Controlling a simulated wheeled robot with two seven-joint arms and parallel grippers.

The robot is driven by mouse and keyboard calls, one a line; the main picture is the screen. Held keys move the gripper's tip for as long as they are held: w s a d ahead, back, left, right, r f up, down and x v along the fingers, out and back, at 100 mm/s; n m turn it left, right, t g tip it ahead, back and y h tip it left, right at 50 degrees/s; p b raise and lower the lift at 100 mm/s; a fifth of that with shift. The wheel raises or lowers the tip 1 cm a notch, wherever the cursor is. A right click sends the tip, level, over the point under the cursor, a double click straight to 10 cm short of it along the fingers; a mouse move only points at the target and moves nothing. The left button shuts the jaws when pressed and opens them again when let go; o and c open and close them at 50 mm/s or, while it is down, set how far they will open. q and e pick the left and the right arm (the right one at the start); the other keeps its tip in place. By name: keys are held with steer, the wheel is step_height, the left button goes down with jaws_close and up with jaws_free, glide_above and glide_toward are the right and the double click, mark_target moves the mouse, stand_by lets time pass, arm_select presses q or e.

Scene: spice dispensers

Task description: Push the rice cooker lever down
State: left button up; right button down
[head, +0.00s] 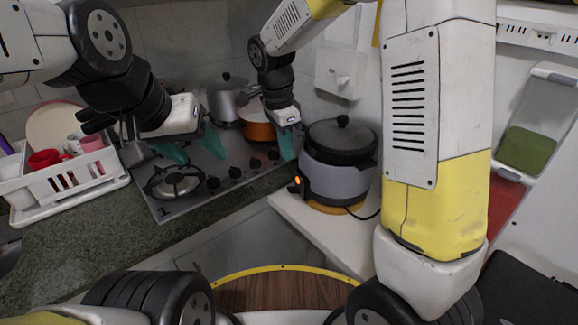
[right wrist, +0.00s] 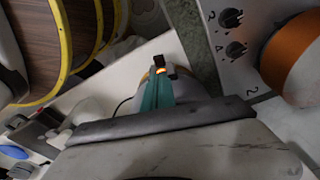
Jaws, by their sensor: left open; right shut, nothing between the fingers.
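The rice cooker (head: 338,178), grey with a black top and lid, stands on the white counter at the right of the stove. Its small dark lever with a glowing orange light (head: 297,183) is low on its left front side. The lever also shows just beyond the teal fingertips in the right wrist view (right wrist: 161,63). My right gripper (head: 288,152) is shut and empty, pointing down above the lever; I cannot tell whether it touches. It covers much of the cooker in the wrist view. My left gripper (head: 201,155) is open and empty over the stove.
The stove (head: 220,177) has knobs along its front, a steel pot (head: 226,103) and an orange pot (head: 257,122). A white dish rack (head: 75,180) stands at left. A black cable (head: 364,214) lies by the cooker. The white counter front (head: 315,228) is clear.

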mark_target(288, 189)
steer(key=shift+f, duration=0.1)
steer(key=f, duration=0.6)
steer(key=d+f, duration=0.1)
steer(key=f, duration=0.2)
steer(key=shift+w+d+f, duration=0.1)
steer(key=shift+w+f, duration=0.15)
steer(key=shift+f, duration=0.15)
steer(key=shift+s+a+f+h, duration=0.15)
steer(key=shift+a+h, duration=0.1)
steer(key=shift+h, duration=0.35)
steer(key=shift+s+a+f+t+h, duration=0.2)
steer(key=shift+a+t+h, duration=0.15)
steer(key=shift+t+h, duration=0.2)
steer(key=h, duration=0.1)
steer(key=a+f+t+h, duration=0.1)
steer(key=h, duration=0.1)
steer(key=shift+s+f, duration=0.1)
steer(key=shift+d, duration=0.15)
